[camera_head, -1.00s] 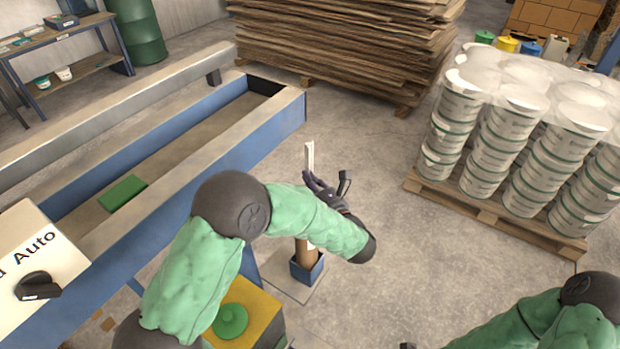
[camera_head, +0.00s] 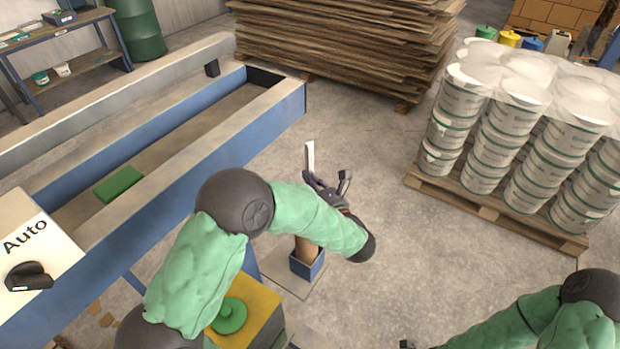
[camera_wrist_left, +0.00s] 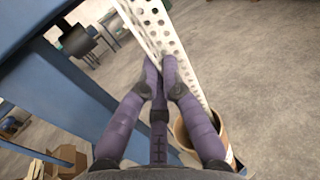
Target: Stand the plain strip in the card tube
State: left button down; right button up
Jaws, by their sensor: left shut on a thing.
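My left gripper (camera_head: 318,183) is shut on a pale upright strip (camera_head: 310,157). In the left wrist view the purple fingers (camera_wrist_left: 160,70) close on this strip, and its face shows rows of round holes (camera_wrist_left: 172,42), so it does not look plain there. The brown card tube (camera_head: 306,249) stands in a blue square holder (camera_head: 306,268) below the gripper. In the left wrist view the tube's open mouth (camera_wrist_left: 193,138) is close to the strip's lower end. I cannot tell whether that end is inside. A dark tip at the head view's bottom edge may be my right gripper (camera_head: 406,345).
A long blue-framed trough (camera_head: 215,145) with a green block (camera_head: 118,184) is on the left. A yellow-topped box with a green knob (camera_head: 229,316) stands near my arm. A pallet of white buckets (camera_head: 490,205) is at right, stacked boards (camera_head: 340,45) behind. Floor between is clear.

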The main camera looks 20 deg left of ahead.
pick_arm(q)
jog(key=c, duration=1.3)
grip_release()
jog(key=shift+c, duration=0.2)
jog(key=v, duration=1.2)
